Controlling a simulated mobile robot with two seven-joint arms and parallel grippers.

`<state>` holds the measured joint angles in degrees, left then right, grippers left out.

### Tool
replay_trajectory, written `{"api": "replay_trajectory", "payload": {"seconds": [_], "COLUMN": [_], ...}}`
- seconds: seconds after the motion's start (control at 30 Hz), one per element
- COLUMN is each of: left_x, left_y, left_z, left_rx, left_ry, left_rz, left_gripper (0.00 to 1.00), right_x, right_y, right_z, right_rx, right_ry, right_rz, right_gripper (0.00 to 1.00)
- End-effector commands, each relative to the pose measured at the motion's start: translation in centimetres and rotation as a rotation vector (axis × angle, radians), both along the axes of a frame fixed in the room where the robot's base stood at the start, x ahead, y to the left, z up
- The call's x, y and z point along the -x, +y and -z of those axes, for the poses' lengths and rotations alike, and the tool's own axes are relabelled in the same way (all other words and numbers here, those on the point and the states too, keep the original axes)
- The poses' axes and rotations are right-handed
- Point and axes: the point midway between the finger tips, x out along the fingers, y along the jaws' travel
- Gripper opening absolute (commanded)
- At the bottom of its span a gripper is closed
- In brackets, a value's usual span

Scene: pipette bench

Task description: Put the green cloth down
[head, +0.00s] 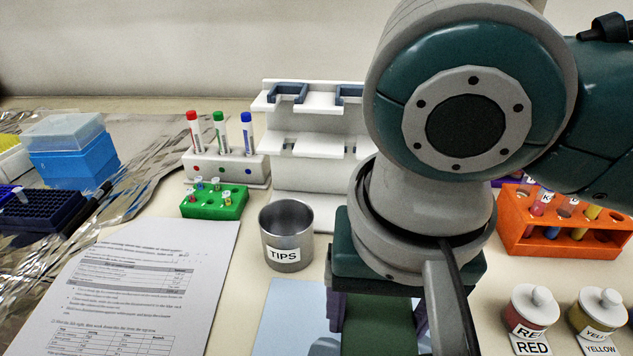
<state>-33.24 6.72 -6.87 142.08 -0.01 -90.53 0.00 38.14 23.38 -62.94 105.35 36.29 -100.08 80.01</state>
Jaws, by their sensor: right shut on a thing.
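The green cloth (376,332) shows at the bottom centre in the head view, below my right gripper and between its purple fingers. My right gripper (378,318) points down and is shut on the cloth. The cloth's lower part is cut off by the picture edge, so I cannot tell whether it touches the surface below. A light blue mat (285,318) lies on the bench just left of the gripper and seems to extend beneath it. My left gripper is not in view.
A metal TIPS cup (287,236) stands left of my right gripper. A white stand (312,170) is behind it. A printed sheet (135,285) lies at left. An orange tube rack (560,225) and RED (531,318) and YELLOW (597,318) jars stand at right. My arm hides much of the centre right.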

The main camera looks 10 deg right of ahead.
Motion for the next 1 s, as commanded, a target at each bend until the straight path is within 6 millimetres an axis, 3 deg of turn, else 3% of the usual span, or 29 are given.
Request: {"api": "replay_trajectory", "payload": {"seconds": [0.3, 0.73, 0.77, 0.97, 1.0], "left_x": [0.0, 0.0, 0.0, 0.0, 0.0], "left_y": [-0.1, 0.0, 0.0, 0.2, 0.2], "left_z": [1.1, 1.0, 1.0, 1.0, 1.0], "left_rx": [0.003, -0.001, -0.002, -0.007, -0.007], "left_ry": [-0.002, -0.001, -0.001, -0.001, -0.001], "left_rz": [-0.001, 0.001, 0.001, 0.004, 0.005], "left_gripper": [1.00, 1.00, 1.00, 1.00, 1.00], "right_x": [0.0, 0.0, 0.0, 0.0, 0.0], "right_y": [0.0, 0.0, 0.0, 0.0, 0.0], "right_z": [4.3, 4.9, 4.8, 4.8, 4.8], "right_rx": [0.002, 0.000, 0.000, 0.000, 0.000], "right_ry": [0.002, 0.001, 0.000, 0.000, 0.000], "right_rz": [0.000, 0.000, -0.001, 0.000, 0.000], "right_gripper": [0.12, 0.12, 0.77, 1.00, 1.00]}}
